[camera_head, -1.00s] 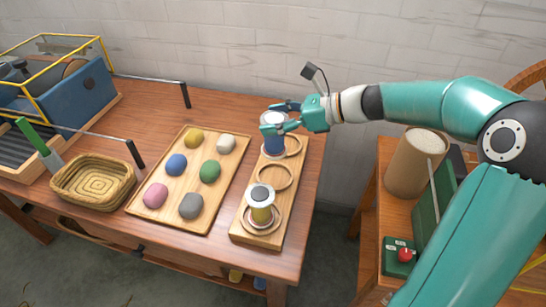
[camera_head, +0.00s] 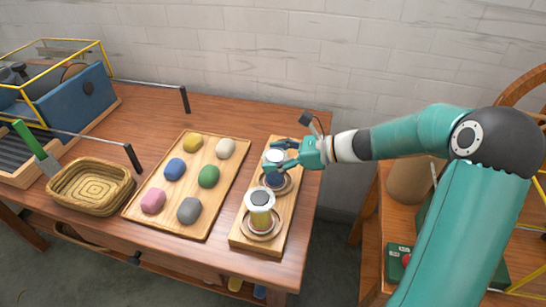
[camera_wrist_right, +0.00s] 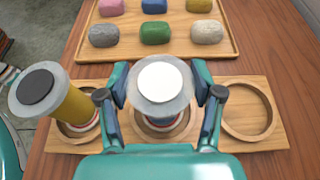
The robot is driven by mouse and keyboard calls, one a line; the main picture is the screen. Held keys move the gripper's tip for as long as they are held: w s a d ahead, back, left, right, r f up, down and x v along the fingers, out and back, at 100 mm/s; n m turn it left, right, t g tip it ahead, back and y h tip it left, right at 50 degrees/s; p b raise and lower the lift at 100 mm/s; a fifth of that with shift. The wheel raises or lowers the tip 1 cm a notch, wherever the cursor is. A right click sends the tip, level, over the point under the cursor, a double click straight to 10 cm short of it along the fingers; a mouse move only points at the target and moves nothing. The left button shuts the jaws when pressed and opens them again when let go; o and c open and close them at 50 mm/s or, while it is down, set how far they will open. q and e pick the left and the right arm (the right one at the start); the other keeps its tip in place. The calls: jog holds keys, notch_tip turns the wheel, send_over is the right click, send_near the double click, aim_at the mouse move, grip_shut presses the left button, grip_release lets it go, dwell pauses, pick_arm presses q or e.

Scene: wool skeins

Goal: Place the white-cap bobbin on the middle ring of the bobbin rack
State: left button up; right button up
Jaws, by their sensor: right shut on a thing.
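The white-cap bobbin (camera_head: 275,156), wound in blue, is upright between the fingers of my right gripper (camera_head: 271,157), which is shut on it. The right wrist view shows its white cap (camera_wrist_right: 160,82) between both fingers. The bobbin stands at the middle ring (camera_wrist_right: 187,124) of the wooden bobbin rack (camera_head: 241,238). Its base overlaps the ring; I cannot tell whether it rests on the rack or hovers just above. My left gripper is not in view.
A yellow bobbin with a black cap (camera_head: 260,212) stands on the rack's near ring. The far ring (camera_wrist_right: 248,110) is empty. Beside the rack is a tray (camera_head: 203,229) of several coloured skeins. A woven basket (camera_head: 90,187) is farther left.

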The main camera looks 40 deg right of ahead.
jog(key=shift+f, duration=0.1)
jog(key=o, duration=1.1)
jog(key=shift+o, duration=0.2)
jog(key=shift+r, duration=0.2)
jog(key=v, duration=1.2)
jog(key=shift+f, duration=0.1)
